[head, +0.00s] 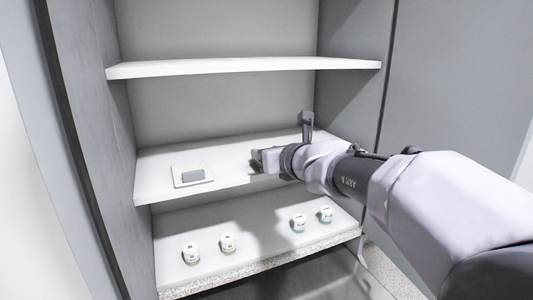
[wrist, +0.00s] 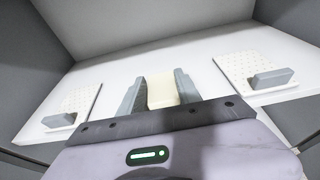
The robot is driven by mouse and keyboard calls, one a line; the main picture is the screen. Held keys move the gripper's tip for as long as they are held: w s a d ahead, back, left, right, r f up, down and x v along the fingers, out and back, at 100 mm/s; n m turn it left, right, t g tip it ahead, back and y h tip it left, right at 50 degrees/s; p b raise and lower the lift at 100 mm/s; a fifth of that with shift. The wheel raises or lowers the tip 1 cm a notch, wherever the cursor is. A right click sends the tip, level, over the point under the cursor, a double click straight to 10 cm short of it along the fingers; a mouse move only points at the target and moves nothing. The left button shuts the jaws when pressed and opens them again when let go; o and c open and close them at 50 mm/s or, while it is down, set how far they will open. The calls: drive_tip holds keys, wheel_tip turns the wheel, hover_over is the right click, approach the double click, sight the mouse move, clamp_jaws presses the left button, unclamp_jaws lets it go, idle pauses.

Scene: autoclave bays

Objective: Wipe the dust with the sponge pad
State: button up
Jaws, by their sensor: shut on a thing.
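My gripper (head: 258,161) is over the middle shelf (head: 150,188), right of a pale plate with a grey block in the head view. In the wrist view, my gripper (wrist: 158,92) is shut on a cream pad (wrist: 161,91), which looks like the sponge pad. The pad sits between the two grey fingers. Whether it touches the shelf I cannot tell. I cannot make out dust clearly. The pale plates carry small dots, and I cannot tell if these are dust or surface pattern.
A dotted plate (wrist: 84,100) with a grey block (wrist: 58,120) lies left of my gripper; another plate (wrist: 237,66) with a block (wrist: 272,78) lies right. An upper shelf (head: 245,66) hangs above. Several small labelled containers (head: 227,242) stand on the lower shelf.

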sight(257, 169)
drive_tip(key=shift+s+f+b, duration=0.1)
drive_tip(key=shift+f+b, duration=0.3)
drive_tip(key=shift+f, duration=0.2)
idle(2.3)
drive_tip(key=shift+a, duration=0.1)
drive_tip(key=shift+s+a+b, duration=0.2)
drive_tip(key=shift+s+a, duration=0.05)
drive_tip(key=shift+a, duration=0.25)
drive_tip(key=shift+s+a+b, duration=0.15)
drive_tip(key=shift+s+a, duration=0.1)
drive_tip(key=shift+a, duration=0.2)
drive_tip(key=shift+s+a+r, duration=0.1)
drive_tip(key=shift+a, duration=0.2)
drive_tip(key=shift+s+a+r, duration=0.1)
drive_tip(key=shift+s+a, duration=0.1)
drive_tip(key=shift+a, duration=0.55)
drive_tip(key=shift+s+a, duration=0.2)
drive_tip(key=shift+a, duration=0.55)
drive_tip(key=shift+w+d+r, duration=0.1)
drive_tip(key=shift+d, duration=0.05)
drive_tip(key=shift+w+d, duration=0.3)
drive_tip(key=shift+d, duration=0.35)
drive_tip(key=shift+w+d, duration=0.25)
drive_tip(key=shift+d, duration=0.4)
